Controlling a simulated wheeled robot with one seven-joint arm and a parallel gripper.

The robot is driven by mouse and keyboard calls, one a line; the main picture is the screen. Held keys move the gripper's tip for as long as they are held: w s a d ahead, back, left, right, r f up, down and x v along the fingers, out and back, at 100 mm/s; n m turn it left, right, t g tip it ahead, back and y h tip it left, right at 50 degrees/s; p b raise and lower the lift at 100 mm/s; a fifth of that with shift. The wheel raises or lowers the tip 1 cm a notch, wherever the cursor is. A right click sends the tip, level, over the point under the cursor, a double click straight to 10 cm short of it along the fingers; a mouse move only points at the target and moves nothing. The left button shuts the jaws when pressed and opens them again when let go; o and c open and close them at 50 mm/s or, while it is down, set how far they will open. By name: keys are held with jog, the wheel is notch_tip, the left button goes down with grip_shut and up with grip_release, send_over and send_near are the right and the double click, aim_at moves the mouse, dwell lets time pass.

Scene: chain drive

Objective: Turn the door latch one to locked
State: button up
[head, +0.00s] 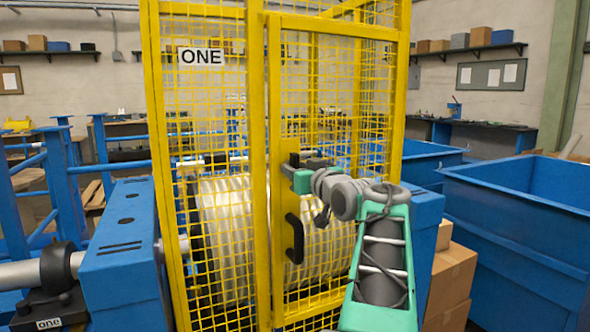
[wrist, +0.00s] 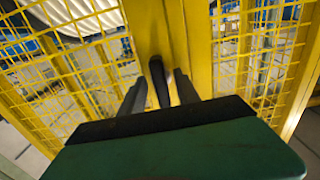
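The guard door (head: 310,120) is a yellow mesh panel that looks shut, in the cage with the sign ONE (head: 201,56). A dark latch part (head: 293,160) sits on the door's yellow edge plate at mid-height, partly hidden by my gripper (head: 293,178). In the wrist view, my gripper (wrist: 160,85) has its two grey fingers apart, one on each side of a black lever-like piece (wrist: 159,82) against the yellow frame. Small gaps seem to show beside it. I cannot tell the latch's angle.
A black door handle (head: 294,238) is below my gripper on the same plate. A large drum (head: 225,225) lies behind the mesh. Blue bins (head: 520,225) and cardboard boxes (head: 450,275) stand to the right. A blue housing (head: 122,240) and shaft stand to the left.

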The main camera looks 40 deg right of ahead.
jog(key=v, duration=0.7)
jog(key=shift+w+r, duration=0.1)
